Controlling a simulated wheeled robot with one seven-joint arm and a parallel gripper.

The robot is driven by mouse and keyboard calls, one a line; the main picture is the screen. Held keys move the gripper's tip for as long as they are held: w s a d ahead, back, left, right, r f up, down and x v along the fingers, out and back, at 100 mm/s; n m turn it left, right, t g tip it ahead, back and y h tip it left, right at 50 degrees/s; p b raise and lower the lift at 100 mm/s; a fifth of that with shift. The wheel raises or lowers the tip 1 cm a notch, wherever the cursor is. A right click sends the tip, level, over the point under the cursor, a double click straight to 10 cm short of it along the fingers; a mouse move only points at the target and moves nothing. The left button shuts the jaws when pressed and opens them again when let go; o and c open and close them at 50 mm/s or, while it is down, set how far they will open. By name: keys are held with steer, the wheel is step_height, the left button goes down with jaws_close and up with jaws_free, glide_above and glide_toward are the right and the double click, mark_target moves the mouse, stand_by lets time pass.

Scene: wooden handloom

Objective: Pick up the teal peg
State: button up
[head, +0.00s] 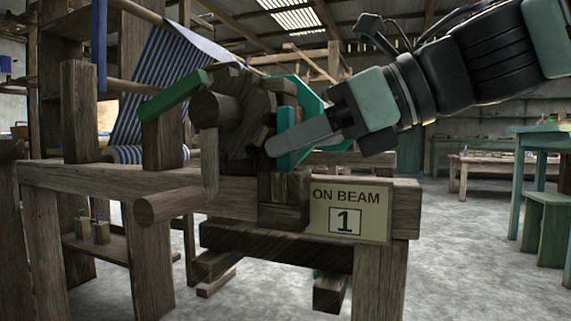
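A teal upright piece (285,118), which looks like the teal peg, stands at the dark wooden ratchet wheel on the loom's near post. My gripper (290,138) reaches in from the upper right. One long grey finger crosses in front of the teal piece and hides its middle; teal shows above and below the finger. The other finger is hidden, so I cannot tell whether the gripper is open or closed on the peg. More teal, angled parts (312,101) show just behind the gripper.
A green bar (173,96) slants up at the left of the wheel. A sign (347,197) reading "ON BEAM 1" hangs on the loom frame (230,195) below. Striped blue cloth (165,75) hangs behind.

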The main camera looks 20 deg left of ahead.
jaws_close()
steer(key=shift+r, duration=0.15)
